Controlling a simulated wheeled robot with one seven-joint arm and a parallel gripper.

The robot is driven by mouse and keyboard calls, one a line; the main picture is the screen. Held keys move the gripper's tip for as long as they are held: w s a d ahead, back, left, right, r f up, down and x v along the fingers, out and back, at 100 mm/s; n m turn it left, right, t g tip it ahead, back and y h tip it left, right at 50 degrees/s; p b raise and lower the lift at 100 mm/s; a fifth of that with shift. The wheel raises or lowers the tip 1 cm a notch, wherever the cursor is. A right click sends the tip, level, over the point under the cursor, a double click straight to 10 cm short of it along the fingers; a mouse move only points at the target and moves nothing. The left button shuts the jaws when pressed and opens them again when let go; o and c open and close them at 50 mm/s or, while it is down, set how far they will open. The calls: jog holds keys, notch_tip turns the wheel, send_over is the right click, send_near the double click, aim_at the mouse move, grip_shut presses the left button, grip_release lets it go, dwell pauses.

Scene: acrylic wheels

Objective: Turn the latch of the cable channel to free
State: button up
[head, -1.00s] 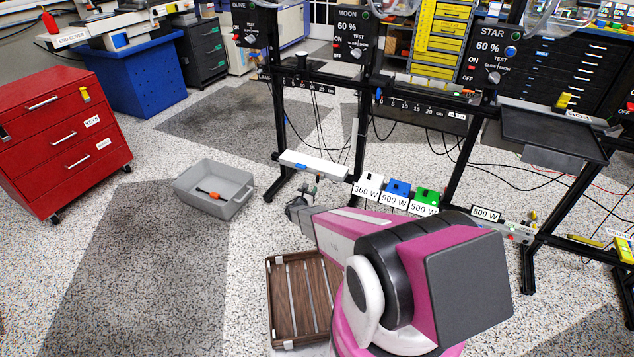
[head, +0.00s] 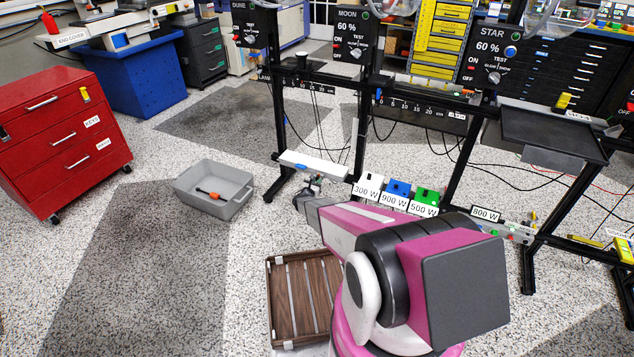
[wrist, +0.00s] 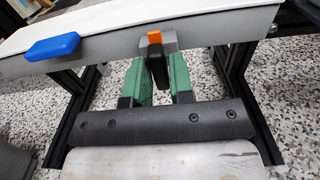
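The cable channel (head: 328,169) is a long white-topped grey bar low on the black stand. It crosses the top of the wrist view (wrist: 110,38), with a blue block (wrist: 52,46) on its front face at left. The latch (wrist: 157,62) is a dark lever with an orange tip, on a grey mount at the channel's front edge. My gripper (wrist: 160,72) has its two green fingers apart, one on each side of the latch lever. I cannot tell whether they touch it. In the head view my gripper (head: 312,184) is small, just in front of the channel.
Labelled white, blue and green boxes (head: 397,194) stand right of the channel. A grey bin (head: 240,193) with an orange-handled tool is on the floor at left. A brown slatted crate (head: 284,262) lies beside my arm. Black stand legs (wrist: 72,110) flank my gripper.

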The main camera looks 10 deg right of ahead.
grip_shut()
jog(key=n, duration=0.4)
jog(key=shift+n, duration=0.3)
jog(key=n, duration=0.4)
jog(key=shift+n, duration=0.3)
